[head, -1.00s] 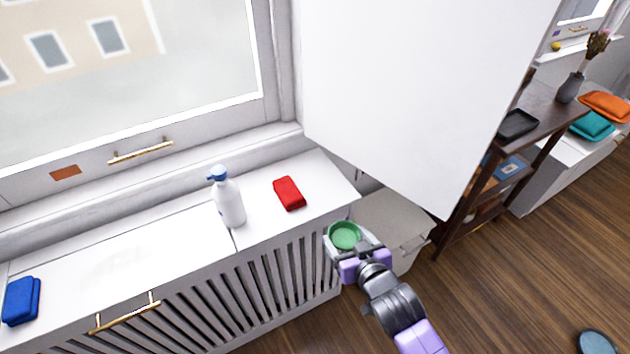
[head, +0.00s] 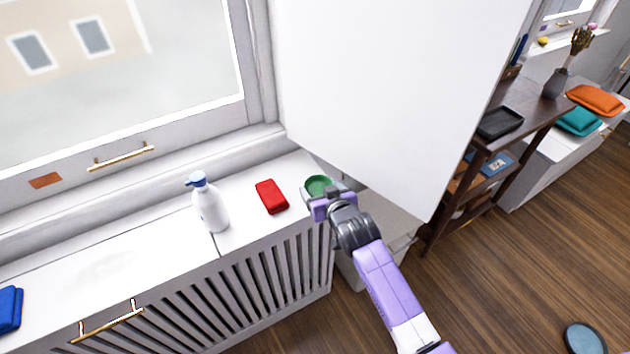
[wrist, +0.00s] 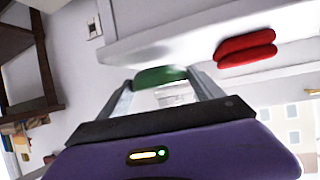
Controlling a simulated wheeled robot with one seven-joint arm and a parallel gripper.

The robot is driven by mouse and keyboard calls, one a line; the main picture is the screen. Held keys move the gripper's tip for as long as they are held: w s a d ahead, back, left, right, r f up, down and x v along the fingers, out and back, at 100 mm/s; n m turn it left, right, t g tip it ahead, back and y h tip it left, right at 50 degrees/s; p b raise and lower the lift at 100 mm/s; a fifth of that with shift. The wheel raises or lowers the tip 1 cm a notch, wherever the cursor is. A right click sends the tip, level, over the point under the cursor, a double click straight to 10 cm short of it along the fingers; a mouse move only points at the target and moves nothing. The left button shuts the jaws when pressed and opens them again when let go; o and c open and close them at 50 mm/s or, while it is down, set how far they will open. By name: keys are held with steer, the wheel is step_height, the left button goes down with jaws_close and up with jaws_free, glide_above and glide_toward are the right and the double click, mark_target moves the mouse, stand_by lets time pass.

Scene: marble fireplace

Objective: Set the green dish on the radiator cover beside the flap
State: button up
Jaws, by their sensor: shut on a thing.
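The green dish (head: 318,186) is small and round, and my gripper (head: 322,194) is shut on it. In the head view the dish appears at the right end of the white radiator cover (head: 240,234); I cannot tell whether it touches the top. In the wrist view the dish (wrist: 160,76) shows between my two fingers, next to the cover's pale edge. The flap is the hinged panel with a brass handle (head: 108,320) at the left part of the cover, and a seam separates it from the right part.
A folded red cloth (head: 271,196) lies left of the dish. A white bottle with a blue top (head: 209,204) stands near the seam. A blue cloth (head: 10,309) lies at the far left. A large white panel (head: 390,90) rises behind my gripper. A pale bin stands below.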

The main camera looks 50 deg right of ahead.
mark_target(315, 182)
steer(key=shift+w+d, duration=0.35)
steer(key=shift+w, duration=0.25)
steer(key=x, duration=0.3)
steer(key=shift+w+d+r, duration=0.1)
steer(key=shift+w+r, duration=0.05)
steer(key=shift+r, duration=0.15)
steer(key=shift+f, duration=0.4)
steer(key=shift+f, duration=0.1)
steer(key=shift+f, duration=0.1)
steer(key=o, duration=1.5)
